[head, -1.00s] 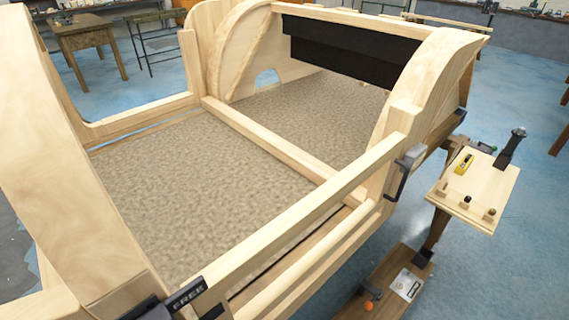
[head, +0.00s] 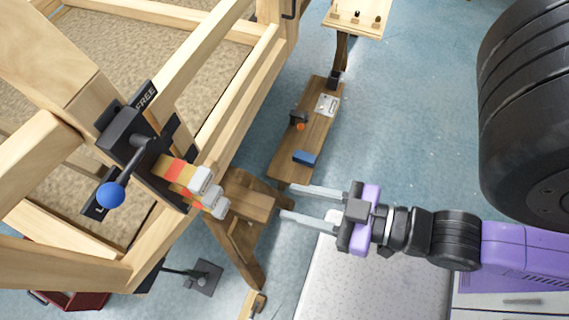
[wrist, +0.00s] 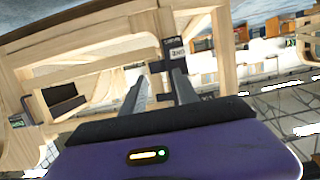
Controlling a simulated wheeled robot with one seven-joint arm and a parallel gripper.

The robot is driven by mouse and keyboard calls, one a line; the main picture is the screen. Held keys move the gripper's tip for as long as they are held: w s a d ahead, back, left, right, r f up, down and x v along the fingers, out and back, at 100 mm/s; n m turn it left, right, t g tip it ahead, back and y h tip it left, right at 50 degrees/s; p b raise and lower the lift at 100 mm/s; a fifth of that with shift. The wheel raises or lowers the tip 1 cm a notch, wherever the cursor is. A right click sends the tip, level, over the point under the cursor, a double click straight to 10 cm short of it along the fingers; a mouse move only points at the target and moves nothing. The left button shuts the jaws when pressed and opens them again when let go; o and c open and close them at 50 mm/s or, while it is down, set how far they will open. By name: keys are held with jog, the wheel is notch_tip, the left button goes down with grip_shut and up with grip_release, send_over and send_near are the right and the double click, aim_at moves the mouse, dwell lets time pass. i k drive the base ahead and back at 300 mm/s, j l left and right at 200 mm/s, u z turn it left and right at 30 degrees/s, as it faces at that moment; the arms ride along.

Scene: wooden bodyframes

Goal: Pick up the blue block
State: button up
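The blue block (head: 305,158) lies on a low wooden plank shelf beside the wooden frame in the head view. My gripper (head: 285,203) is open, with its two long grey fingers apart and nothing between them. It points left, a little below and right of the block in the picture, and is apart from it. In the wrist view the fingers of my gripper (wrist: 155,88) point at the wooden frame. I cannot make out the block in the wrist view.
The wooden bodyframe (head: 233,92) fills the left, with a blue-knobbed lever (head: 111,194) on it. An orange ball (head: 300,127), a dark item (head: 298,117) and a white plate (head: 326,104) share the plank shelf (head: 288,144).

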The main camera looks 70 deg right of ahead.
aim_at(308, 159)
jog(key=k+l+u, duration=0.1)
jog(key=l+u, duration=0.15)
jog(key=k+l+u, duration=0.1)
jog(key=l+u, duration=0.15)
jog(key=l, duration=0.25)
jog(key=k+l+u, duration=0.25)
jog(key=l+u, duration=0.25)
jog(key=l, duration=0.15)
jog(key=k+l, duration=0.35)
jog(key=l, duration=0.15)
jog(key=k+l+u, duration=0.1)
jog(key=k+l, duration=0.25)
jog(key=l, duration=0.2)
